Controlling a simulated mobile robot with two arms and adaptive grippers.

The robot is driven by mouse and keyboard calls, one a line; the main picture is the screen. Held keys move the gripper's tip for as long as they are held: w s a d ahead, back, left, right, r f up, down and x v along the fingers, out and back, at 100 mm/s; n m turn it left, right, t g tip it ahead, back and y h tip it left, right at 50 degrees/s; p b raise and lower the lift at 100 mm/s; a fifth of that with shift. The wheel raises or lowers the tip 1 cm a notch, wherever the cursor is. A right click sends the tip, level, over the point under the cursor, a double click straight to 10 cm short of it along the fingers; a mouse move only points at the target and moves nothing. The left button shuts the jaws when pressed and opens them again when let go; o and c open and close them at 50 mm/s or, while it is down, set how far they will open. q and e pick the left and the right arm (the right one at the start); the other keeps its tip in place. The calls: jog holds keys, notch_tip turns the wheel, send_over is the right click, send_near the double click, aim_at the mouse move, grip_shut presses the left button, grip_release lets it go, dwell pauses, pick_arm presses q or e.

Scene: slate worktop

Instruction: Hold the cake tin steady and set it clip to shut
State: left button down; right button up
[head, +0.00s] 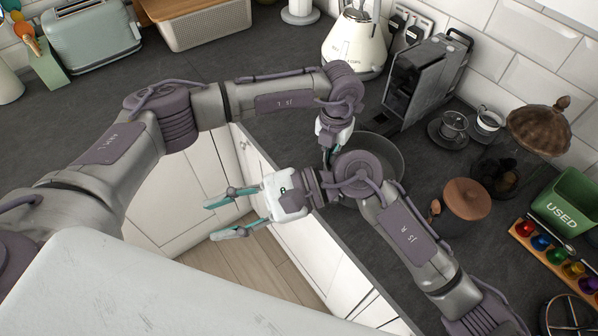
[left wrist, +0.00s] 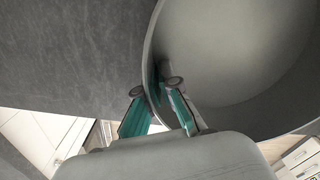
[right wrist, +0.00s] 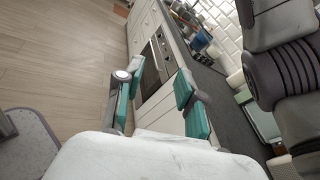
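The cake tin is a round grey open tin (head: 393,158) on the worktop, partly hidden behind my arms. Its pale inside and curved rim fill the right of the left wrist view (left wrist: 235,60). My left gripper (head: 328,157) is at the tin's near left side. In the left wrist view its fingers (left wrist: 157,98) straddle the rim, one outside and one inside, with some room between them. My right gripper (head: 228,213) is open and empty, out past the worktop's front edge; the right wrist view shows its parted fingers (right wrist: 155,95). I cannot make out the clip.
A coffee machine (head: 425,80), kettle (head: 355,42) and glass cups stand behind the tin.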

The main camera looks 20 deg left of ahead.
jog(key=w+d+f+m+t+h, duration=0.1)
jog(key=w+d+m+t+h, duration=0.35)
jog(key=w+h, duration=0.3)
jog(key=w+d+f+m+t+h, duration=0.1)
jog(key=w+d+m+t+h, duration=0.4)
jog(key=w, duration=0.4)
jog(key=shift+n+g+h, duration=0.45)
jog(key=f, duration=0.4)
jog(key=d+f, duration=0.1)
jog(key=f, duration=0.7)
jog(key=shift+d, duration=0.15)
jog(key=shift+r, duration=0.1)
grip_shut()
